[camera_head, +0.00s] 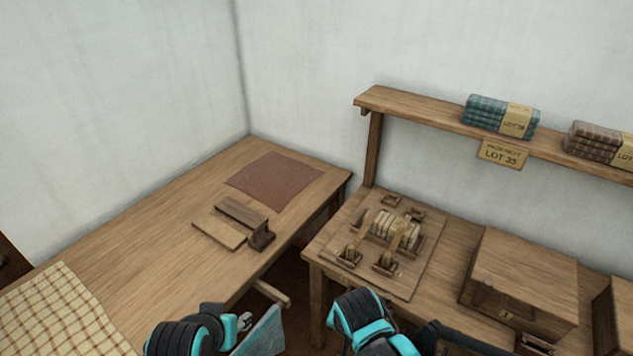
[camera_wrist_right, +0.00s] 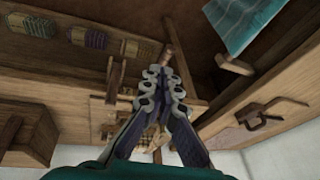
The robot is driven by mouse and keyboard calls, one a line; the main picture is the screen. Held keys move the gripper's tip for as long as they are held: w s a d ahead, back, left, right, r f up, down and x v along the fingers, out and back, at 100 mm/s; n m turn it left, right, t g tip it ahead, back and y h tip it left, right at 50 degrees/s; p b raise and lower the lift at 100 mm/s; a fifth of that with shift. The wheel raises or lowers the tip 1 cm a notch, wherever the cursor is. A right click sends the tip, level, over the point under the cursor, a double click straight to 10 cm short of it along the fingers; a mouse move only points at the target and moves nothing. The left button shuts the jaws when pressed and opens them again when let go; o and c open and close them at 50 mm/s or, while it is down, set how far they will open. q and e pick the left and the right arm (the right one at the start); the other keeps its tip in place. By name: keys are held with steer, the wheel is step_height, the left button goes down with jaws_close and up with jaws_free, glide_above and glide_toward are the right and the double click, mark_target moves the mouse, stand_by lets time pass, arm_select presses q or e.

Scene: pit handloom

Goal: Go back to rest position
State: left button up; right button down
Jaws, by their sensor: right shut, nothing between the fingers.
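My right gripper (camera_wrist_right: 165,75) shows in the right wrist view with its fingers together and nothing between them. In the head view, a black and teal link of my right arm (camera_head: 362,318) is at the bottom middle, left of the wooden box. A black and teal link of my left arm (camera_head: 185,337) is at the bottom edge, in front of the left table.
The left table (camera_head: 150,270) holds a reddish-brown mat (camera_head: 275,180), wooden pieces (camera_head: 240,215) and checked cloth (camera_head: 60,315). A side table carries a fitted board (camera_head: 340,235) and wooden box (camera_head: 525,275). Above is a shelf with folded cloth (camera_head: 490,112). Teal cloth (camera_head: 262,333) lies low between tables.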

steer(key=s+d+r+n+t, duration=0.3)
steer(key=d+r+n, duration=0.2)
steer(key=d+r, duration=0.4)
steer(key=shift+d+r, duration=0.2)
steer(key=shift+d, duration=1)
steer(key=shift+w, duration=0.1)
